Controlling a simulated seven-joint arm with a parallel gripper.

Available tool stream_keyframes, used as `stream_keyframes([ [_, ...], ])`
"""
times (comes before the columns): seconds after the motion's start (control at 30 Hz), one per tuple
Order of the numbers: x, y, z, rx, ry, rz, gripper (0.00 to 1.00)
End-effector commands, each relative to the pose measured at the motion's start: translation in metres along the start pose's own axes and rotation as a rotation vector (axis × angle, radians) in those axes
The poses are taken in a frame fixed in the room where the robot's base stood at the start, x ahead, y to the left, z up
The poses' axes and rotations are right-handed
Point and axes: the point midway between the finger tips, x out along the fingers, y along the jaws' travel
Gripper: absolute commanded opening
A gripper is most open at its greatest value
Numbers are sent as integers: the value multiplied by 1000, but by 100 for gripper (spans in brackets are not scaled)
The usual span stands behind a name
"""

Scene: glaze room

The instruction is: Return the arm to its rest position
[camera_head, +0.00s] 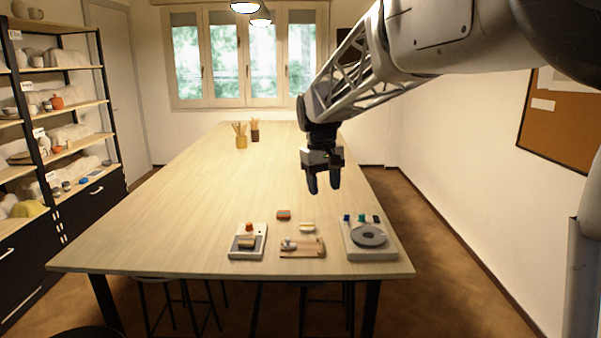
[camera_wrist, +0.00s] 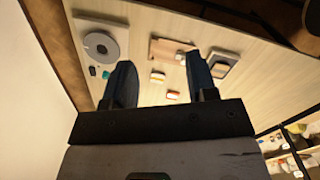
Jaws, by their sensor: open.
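My gripper (camera_head: 322,182) hangs over the right part of the long wooden table (camera_head: 190,190), pointing down. Its two dark fingers are apart with nothing between them, and they also show in the wrist view (camera_wrist: 160,88). My arm reaches in from the upper right of the head view. The gripper is clear of the small items on the table, which lie nearer the front edge.
At the table's front are a tray with a grey disc (camera_head: 368,236), a wooden board (camera_head: 302,252), a white tray (camera_head: 237,254) and small blocks (camera_head: 283,214). Brush pots (camera_head: 241,142) stand farther back. Shelves (camera_head: 60,70) line the left; a corkboard (camera_head: 566,122) hangs right.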

Motion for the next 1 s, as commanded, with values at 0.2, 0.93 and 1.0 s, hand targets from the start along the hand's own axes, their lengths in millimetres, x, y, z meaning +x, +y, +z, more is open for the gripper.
stream_keyframes([
  [0.2, 0, 5, 58, 53, 37, -3, 52],
  [0.93, 38, -4, 240, 232, 160, -13, 52],
  [1.0, 45, -6, 257, 249, 170, -14, 52],
])
